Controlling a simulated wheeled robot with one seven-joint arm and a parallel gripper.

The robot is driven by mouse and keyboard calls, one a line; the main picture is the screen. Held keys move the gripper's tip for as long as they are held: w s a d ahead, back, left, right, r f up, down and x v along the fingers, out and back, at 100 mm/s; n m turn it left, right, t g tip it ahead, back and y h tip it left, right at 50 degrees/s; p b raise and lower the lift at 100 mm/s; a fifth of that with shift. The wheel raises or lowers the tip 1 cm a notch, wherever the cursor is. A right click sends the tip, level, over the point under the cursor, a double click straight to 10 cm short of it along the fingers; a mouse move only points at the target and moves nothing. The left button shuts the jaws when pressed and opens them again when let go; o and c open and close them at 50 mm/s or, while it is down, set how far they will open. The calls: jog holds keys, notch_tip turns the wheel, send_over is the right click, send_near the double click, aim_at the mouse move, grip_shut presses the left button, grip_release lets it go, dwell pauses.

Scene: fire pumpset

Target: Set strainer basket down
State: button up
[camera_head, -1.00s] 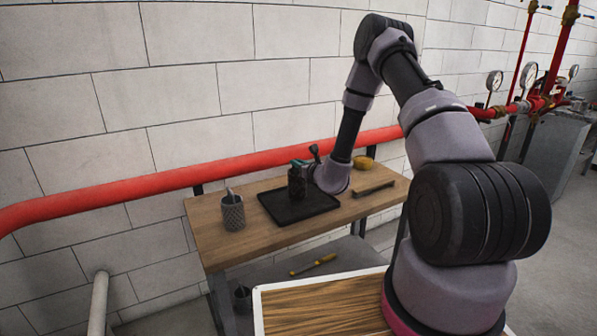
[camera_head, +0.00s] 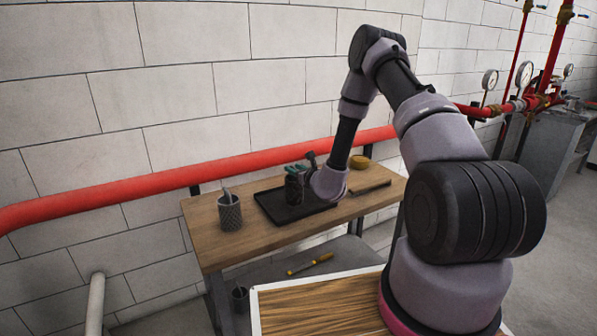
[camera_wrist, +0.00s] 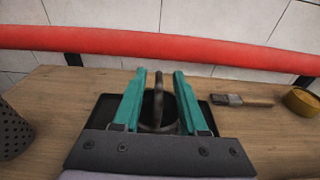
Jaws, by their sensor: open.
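The strainer basket (camera_head: 294,189) is a dark cylinder standing on the black tray (camera_head: 268,209) on the wooden workbench. In the wrist view its dark handle (camera_wrist: 158,98) rises upright between the teal fingers, with a ring-shaped rim (camera_wrist: 146,127) below. My gripper (camera_wrist: 158,73) is open. Its fingers stand on either side of the handle, with a gap on both sides. It also shows at the basket's top in the head view (camera_head: 299,168). My gripper's base hides the lower part of the basket in the wrist view.
A grey perforated cup (camera_head: 230,213) with a tool in it stands left of the tray. A brush (camera_wrist: 242,100) and a yellow round thing (camera_wrist: 302,102) lie to the right. A red pipe (camera_head: 120,201) runs along the wall behind the bench.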

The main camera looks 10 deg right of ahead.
jog(key=v, duration=1.2)
jog(key=s+a+r+n+g+y, duration=0.2)
jog(key=a+r+n+y, duration=0.25)
jog(key=r, duration=0.45)
jog(key=s+a+r+n+g+y, duration=0.1)
jog(key=a+r+n+g+y, duration=0.1)
jog(key=a+r+n+y, duration=0.35)
jog(key=s+a+r+n+g, duration=0.4)
jog(key=s+r+n+g, duration=0.3)
jog(key=s+r, duration=0.35)
jog(key=s+d+r+n+g+h, duration=0.1)
jog(key=s+d+r+n+h, duration=0.3)
jog(key=s, duration=0.3)
jog(key=s+d+r+n+g+h, duration=0.1)
jog(key=s+d+r+n+h, duration=0.1)
jog(key=s+d+n+h, duration=0.4)
jog(key=s+d+r+n+t+h, duration=0.1)
jog(key=s+d+r+t+h, duration=0.2)
jog(key=d+r+t, duration=0.1)
jog(key=shift+s+d+r+t, duration=0.25)
jog(key=shift+d+r+t, duration=0.25)
jog(key=shift+d, duration=0.7)
jog(key=shift+r, duration=0.1)
